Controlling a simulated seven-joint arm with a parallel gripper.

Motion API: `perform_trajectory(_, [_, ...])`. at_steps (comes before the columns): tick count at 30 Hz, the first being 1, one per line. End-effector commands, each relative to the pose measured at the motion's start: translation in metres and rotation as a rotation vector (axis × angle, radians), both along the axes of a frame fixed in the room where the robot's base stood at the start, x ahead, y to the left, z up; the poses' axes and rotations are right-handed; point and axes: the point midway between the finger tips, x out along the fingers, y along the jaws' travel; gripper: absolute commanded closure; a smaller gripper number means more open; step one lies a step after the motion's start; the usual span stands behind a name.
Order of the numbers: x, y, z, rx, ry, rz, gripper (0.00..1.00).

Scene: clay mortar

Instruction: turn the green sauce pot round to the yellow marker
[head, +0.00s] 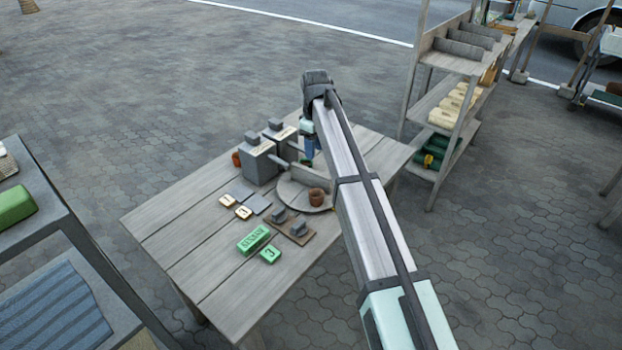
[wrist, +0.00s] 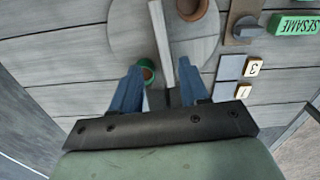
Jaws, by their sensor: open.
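The green sauce pot (wrist: 147,71) is a small round pot with brown contents, near the edge of a round grey disc (wrist: 122,30) in the wrist view. A pale upright bar (wrist: 160,40) runs across the disc, with the green pot on one side and a brown pot (wrist: 190,8) on the other. The brown pot also shows on the disc in the head view (head: 316,198). My gripper (wrist: 163,77) is open, its blue fingers on either side of the bar's near end. The green pot is close to the left fingertip; contact cannot be told.
Two grey boxes (head: 259,163) stand behind the disc on the wooden table (head: 180,222). A shelf (head: 447,120) stands right of the table.

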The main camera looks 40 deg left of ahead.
Motion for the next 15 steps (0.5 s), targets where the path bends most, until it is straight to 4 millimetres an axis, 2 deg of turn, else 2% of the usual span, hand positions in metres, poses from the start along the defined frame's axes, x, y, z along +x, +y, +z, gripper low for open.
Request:
perform_trajectory(3, [-0.006, 0.010, 0.005, -0.001, 0.000, 0.024, 0.55])
perform_trajectory(7, [-0.007, 0.011, -0.004, -0.001, 0.001, 0.027, 0.55])
perform_trajectory(15, [-0.007, 0.010, -0.047, -0.001, 0.001, 0.026, 0.55])
